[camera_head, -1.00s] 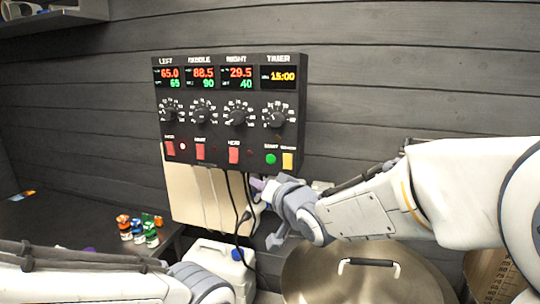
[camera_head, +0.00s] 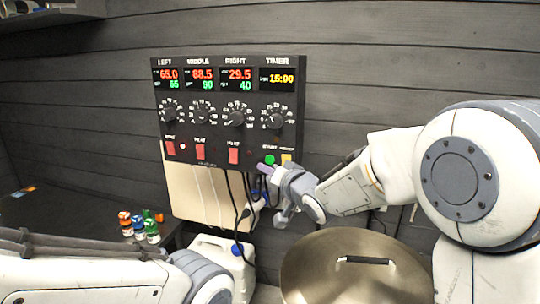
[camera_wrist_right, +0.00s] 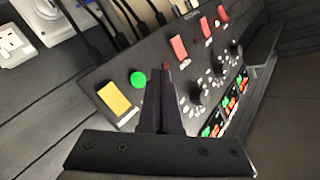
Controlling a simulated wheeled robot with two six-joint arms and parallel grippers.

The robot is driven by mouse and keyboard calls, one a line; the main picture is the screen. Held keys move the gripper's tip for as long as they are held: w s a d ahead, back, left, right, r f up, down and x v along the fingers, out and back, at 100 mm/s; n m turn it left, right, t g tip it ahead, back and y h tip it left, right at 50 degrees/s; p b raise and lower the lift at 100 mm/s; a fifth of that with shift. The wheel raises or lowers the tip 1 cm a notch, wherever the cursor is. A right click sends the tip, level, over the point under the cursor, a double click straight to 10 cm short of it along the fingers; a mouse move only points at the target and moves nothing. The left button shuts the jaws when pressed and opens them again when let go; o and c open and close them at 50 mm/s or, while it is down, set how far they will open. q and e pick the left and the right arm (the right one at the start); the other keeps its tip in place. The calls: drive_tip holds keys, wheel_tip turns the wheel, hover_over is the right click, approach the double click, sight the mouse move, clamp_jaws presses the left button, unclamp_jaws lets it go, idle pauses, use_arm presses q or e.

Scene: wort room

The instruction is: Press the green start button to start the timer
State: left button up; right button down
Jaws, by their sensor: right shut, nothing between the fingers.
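The green start button (camera_head: 269,159) is at the lower right of the black control panel (camera_head: 222,133), under the TIMER column. The timer display (camera_head: 280,78) reads 15:00. My right gripper (camera_head: 264,168) is shut and empty, with its tips just below the green button in the head view. In the right wrist view the closed fingers (camera_wrist_right: 158,80) reach towards the panel, and the green button (camera_wrist_right: 138,79) shows just left of the tips. I cannot tell whether they touch the panel. My left arm comes in at lower left; its gripper is out of view.
A yellow button (camera_head: 286,158) sits right of the green one. Red switches (camera_head: 233,156) and dials (camera_head: 237,118) fill the panel's left. Cables hang below it. A large lidded pot (camera_head: 350,275), a white canister (camera_head: 222,262) and small capped bottles (camera_head: 138,226) stand below.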

sight(270, 160)
drive_tip(key=shift+w+d+p, duration=0.2)
drive_tip(key=shift+w+p, duration=0.05)
drive_tip(key=shift+w, duration=0.45)
drive_tip(key=shift+w+d+p, duration=0.2)
drive_tip(key=shift+w, duration=0.45)
idle(1.1)
drive_tip(key=shift+w+d, duration=0.15)
drive_tip(key=shift+w, duration=0.25)
drive_tip(key=shift+w+d+p, duration=0.1)
drive_tip(key=shift+w+p, duration=0.25)
drive_tip(key=shift+p, duration=0.15)
idle(0.3)
idle(0.4)
drive_tip(key=shift+s+a+b, duration=0.25)
drive_tip(key=shift+s+b, duration=0.15)
drive_tip(key=shift+s, duration=0.35)
drive_tip(key=shift+s, duration=0.1)
